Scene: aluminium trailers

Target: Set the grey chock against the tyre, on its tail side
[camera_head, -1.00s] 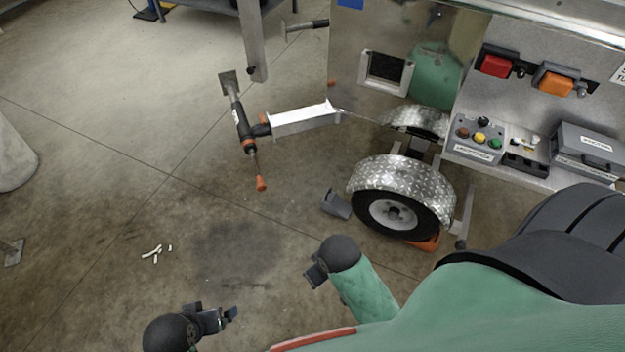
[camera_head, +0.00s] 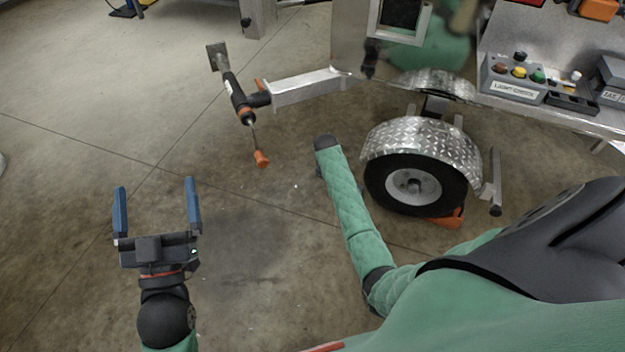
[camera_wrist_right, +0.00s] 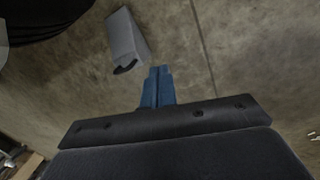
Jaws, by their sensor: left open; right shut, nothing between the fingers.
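The tyre (camera_head: 376,187) stands under a shiny tread-plate mudguard (camera_head: 425,141) on the trailer. In the right wrist view, part of a black round shape, likely the tyre (camera_wrist_right: 45,20), shows at top left. The grey chock (camera_wrist_right: 124,38) lies on the floor there, apart from it; in the head view my right arm hides the chock. My right gripper (camera_wrist_right: 160,69) is shut and empty, its blue fingertips just right of and below the chock in that picture. My left gripper (camera_head: 155,185) is open and empty over bare floor at the left.
An orange chock (camera_head: 450,218) sits at the tyre's lower right. The drawbar (camera_head: 305,88) with its jack (camera_head: 235,98) and an orange-tipped handle (camera_head: 261,158) reaches out left. A control box (camera_head: 513,80) stands on the trailer. The floor between my arms is clear.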

